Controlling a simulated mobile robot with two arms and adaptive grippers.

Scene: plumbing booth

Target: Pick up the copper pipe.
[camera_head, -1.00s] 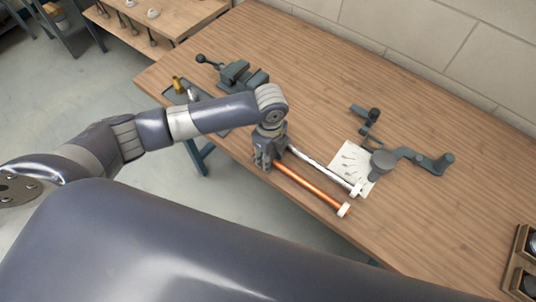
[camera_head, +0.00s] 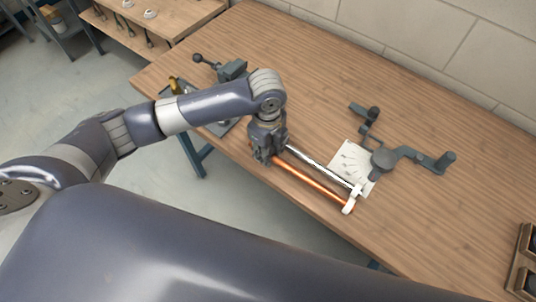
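The copper pipe (camera_head: 310,184) is a thin orange-brown tube near the front edge of the wooden bench. A silver pipe (camera_head: 320,168) runs beside it, a little farther back. My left gripper (camera_head: 263,158) points down at the left end of the copper pipe, with its fingers around that end. It looks shut on the pipe, though the contact is partly hidden by the gripper itself. The copper pipe's right end is at a white support (camera_head: 348,208). Any gap beneath the pipe is too small to judge. My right gripper is out of view.
A white marked plate (camera_head: 350,157) and a dark pipe-bender-like tool (camera_head: 415,157) lie to the right of the pipes. A dark vise (camera_head: 232,70) stands at the bench's back left. A framed tray (camera_head: 522,270) is at the far right. The bench's right middle is clear.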

